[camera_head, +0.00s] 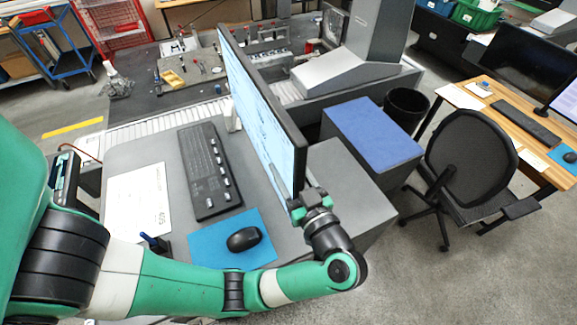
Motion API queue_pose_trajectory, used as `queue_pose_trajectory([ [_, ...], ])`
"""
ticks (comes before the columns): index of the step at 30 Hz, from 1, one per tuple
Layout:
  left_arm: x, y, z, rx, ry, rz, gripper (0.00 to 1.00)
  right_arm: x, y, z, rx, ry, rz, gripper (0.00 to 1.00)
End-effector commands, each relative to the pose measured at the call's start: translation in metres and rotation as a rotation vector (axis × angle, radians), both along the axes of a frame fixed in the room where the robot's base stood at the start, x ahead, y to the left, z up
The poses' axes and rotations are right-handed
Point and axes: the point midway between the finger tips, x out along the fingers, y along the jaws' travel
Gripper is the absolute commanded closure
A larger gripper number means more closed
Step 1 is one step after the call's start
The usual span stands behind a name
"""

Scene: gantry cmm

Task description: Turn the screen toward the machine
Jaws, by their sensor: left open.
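The screen (265,112) is a thin monitor with a dark frame, upright on the grey desk (150,150). Its lit face points to the left and toward me. My left gripper (301,204) is at the screen's near lower corner, its fingers open around or beside that edge; I cannot tell if they touch it. The wrist hides part of the fingers. The machine, with a grey column (378,35) and a dark worktable, stands behind the screen at the top. My right gripper is not in view.
A black keyboard (209,170), a mouse (244,239) on a blue mat (205,251) and a paper sheet (138,205) lie on the desk. A blue-topped box (372,135), a black bin (408,104) and an office chair (470,160) stand to the right.

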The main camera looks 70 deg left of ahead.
Motion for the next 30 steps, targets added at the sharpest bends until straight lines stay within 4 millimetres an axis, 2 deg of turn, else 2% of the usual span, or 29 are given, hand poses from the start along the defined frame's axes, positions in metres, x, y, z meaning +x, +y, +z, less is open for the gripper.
queue_pose_trajectory([
  [4,0.0001,-0.0002,0.0000,0.000,0.000,0.000,0.43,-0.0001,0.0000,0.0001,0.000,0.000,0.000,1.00],
  [5,0.0001,-0.0003,0.0000,0.000,0.000,0.000,0.46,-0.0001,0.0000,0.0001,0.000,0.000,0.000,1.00],
  [14,0.0003,-0.0006,0.0002,0.000,0.000,0.000,1.00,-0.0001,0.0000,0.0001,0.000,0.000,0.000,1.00],
  [30,0.0003,-0.0007,0.0004,0.000,0.000,0.000,1.00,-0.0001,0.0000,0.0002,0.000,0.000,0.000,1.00],
])
